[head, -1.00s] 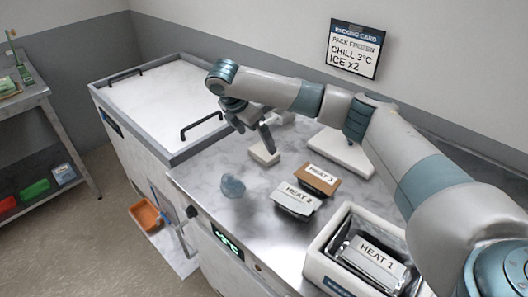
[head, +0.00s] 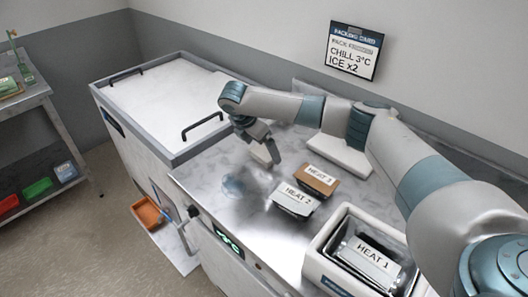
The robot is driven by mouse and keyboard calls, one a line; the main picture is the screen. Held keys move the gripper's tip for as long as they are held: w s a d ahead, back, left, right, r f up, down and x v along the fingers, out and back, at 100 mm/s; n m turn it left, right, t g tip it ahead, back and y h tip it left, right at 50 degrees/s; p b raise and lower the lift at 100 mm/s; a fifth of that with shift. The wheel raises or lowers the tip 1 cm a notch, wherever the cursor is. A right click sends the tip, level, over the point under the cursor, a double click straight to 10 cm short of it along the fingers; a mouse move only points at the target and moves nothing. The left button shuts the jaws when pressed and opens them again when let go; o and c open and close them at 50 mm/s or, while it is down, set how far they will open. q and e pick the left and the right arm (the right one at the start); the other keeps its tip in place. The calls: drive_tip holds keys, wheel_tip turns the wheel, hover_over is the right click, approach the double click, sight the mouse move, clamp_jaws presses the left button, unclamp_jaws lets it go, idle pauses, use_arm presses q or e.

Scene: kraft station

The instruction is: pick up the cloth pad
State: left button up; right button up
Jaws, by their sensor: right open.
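A small off-white pad (head: 260,154), which looks like the cloth pad, lies on the grey marbled counter behind the blue patch. My right gripper (head: 262,146) is open and low at the pad, its fingers pointing down and partly covering it. One dark finger passes in front of the pad's right side. I cannot tell whether the fingers touch it. A pale blue, see-through patch (head: 233,186) lies on the counter in front of the pad. My left gripper is out of view.
Packs marked HEAT 2 (head: 294,198) and HEAT 3 (head: 318,178) lie to the right. A white box (head: 318,262) holds HEAT 1 (head: 370,258). A larger white slab (head: 342,155) lies behind. A lidded chest (head: 165,95) borders the counter. An orange bin (head: 147,214) sits lower down.

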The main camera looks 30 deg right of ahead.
drive_tip(key=shift+x, duration=0.95)
drive_tip(key=c, duration=1.1)
